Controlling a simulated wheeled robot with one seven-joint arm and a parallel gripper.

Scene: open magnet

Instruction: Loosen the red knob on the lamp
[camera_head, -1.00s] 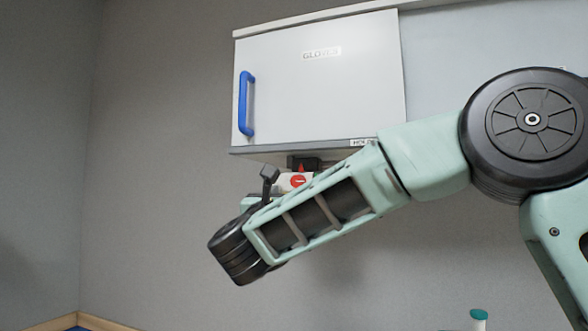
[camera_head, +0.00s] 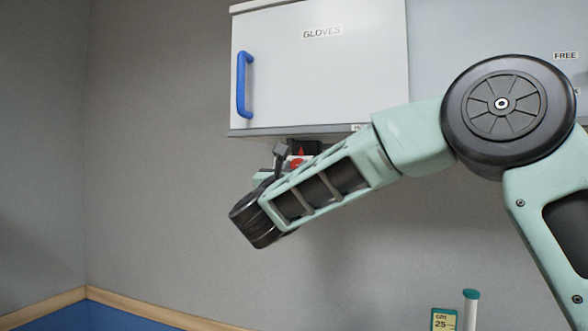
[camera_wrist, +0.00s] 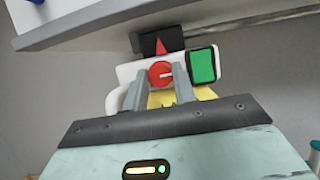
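The red knob (camera_wrist: 160,73) with a white pointer line sits on the white front of a device under the cabinet, which I take to be the lamp (camera_wrist: 126,73). In the head view a bit of the red knob (camera_head: 295,163) shows, mostly hidden behind my arm. My gripper (camera_wrist: 160,72) has its two grey fingers apart, one to the left and one to the right of the knob in the wrist view. Thin gaps seem to show between fingers and knob; contact is not clear. The pointer line lies roughly horizontal, toward the right.
A red triangle (camera_wrist: 161,46) on a black block is just above the knob. A green screen (camera_wrist: 202,66) stands close right of the fingers. The cabinet labelled GLOVES (camera_head: 320,75) overhangs the device.

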